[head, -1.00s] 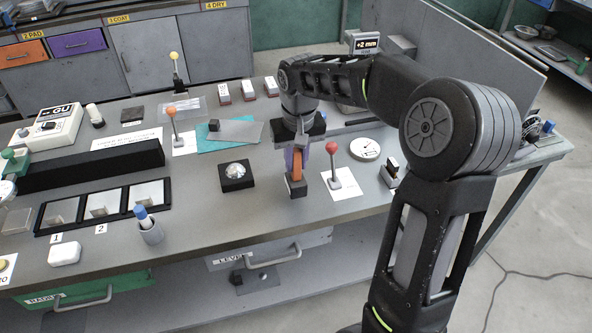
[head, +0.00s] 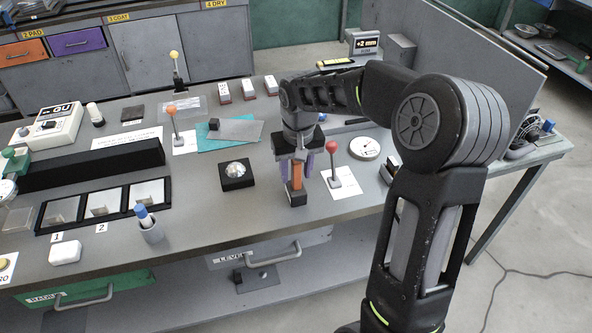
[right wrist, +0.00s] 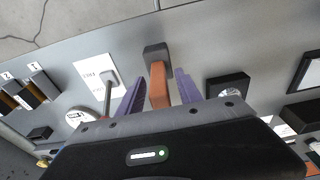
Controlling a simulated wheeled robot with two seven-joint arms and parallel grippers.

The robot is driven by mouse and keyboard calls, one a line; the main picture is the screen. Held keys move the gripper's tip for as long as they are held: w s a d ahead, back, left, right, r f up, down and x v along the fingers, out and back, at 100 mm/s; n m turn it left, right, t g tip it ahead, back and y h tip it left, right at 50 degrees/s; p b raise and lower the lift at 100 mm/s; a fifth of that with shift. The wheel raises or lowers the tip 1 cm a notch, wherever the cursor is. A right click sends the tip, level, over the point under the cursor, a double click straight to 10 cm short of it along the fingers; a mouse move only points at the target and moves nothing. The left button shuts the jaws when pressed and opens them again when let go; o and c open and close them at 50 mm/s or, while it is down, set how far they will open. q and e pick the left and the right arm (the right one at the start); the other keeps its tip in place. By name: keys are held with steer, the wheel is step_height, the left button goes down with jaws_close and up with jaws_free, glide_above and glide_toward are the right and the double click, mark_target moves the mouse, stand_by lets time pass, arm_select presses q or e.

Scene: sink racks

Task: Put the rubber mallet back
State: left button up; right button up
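The rubber mallet has an orange handle (head: 296,177) and a dark head (head: 298,199). It is on the grey bench near the front edge, head lowest in the head view; the handle seems to point up. My right gripper (head: 296,168) is over it, with a purple finger on each side of the handle. In the right wrist view the orange handle (right wrist: 159,88) shows between the fingers of the right gripper (right wrist: 158,90), with gaps on both sides, and the dark head (right wrist: 157,54) lies beyond. The gripper is open. My left gripper is out of view.
A red-topped lever (head: 332,148) on white paper stands close right of the gripper. A black block with a clear dome (head: 236,176) is to the left. A round dial (head: 366,148) is to the right. Bare bench lies in front of the dome block.

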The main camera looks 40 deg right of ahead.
mark_target(298, 191)
step_height(298, 191, up, 12)
steer(key=s, duration=0.1)
steer(key=shift+s+a+r+b, duration=0.15)
steer(key=shift+s+a+b, duration=0.1)
steer(key=shift+b, duration=0.15)
stand_by(1.0)
